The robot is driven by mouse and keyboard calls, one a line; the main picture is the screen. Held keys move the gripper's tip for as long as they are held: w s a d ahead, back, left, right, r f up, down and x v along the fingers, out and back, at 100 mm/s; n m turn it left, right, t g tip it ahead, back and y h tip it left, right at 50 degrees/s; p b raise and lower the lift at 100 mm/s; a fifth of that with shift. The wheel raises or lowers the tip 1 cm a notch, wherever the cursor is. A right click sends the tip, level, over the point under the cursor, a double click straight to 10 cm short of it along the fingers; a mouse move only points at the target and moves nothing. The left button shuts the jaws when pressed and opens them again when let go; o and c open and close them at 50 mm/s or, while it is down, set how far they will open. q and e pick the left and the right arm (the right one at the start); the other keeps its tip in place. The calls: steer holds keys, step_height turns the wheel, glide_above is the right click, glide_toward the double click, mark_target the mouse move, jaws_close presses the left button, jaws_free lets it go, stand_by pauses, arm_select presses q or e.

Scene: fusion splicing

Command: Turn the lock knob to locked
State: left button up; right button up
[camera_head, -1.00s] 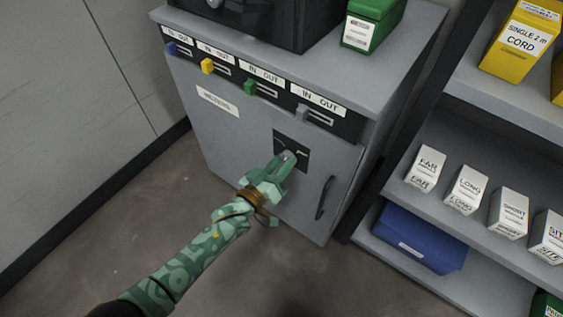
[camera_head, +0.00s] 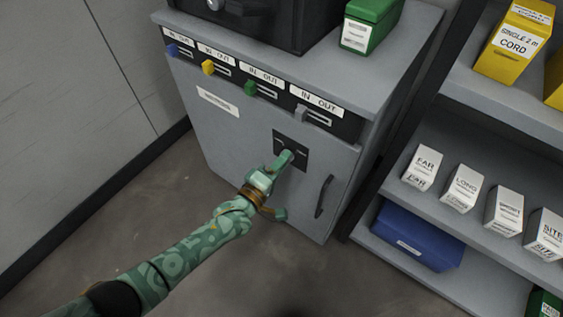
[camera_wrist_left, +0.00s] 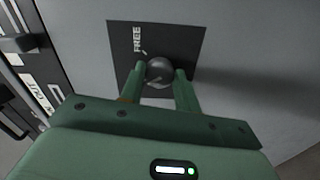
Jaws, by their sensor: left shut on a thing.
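The lock knob (camera_wrist_left: 159,70) is a dark round knob on a black square plate (camera_wrist_left: 188,36) on the grey cabinet door (camera_head: 240,155). In the left wrist view the word FREE shows on the plate, beside the knob; any other label is hidden. My left gripper (camera_wrist_left: 161,77) is shut on the knob, one green finger on each side. In the head view my left gripper (camera_head: 287,157) covers most of the knob against the plate (camera_head: 301,152). My right gripper is not in view.
A vertical door handle (camera_head: 324,196) is right of the plate. Coloured sliders, including a green one (camera_head: 250,88), line the cabinet's top edge. Shelves with white boxes (camera_head: 463,188) and a blue bin (camera_head: 418,236) stand at right. The floor at left is clear.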

arm_select(q)
steer(key=shift+a+n, duration=0.1)
steer(key=shift+n, duration=0.8)
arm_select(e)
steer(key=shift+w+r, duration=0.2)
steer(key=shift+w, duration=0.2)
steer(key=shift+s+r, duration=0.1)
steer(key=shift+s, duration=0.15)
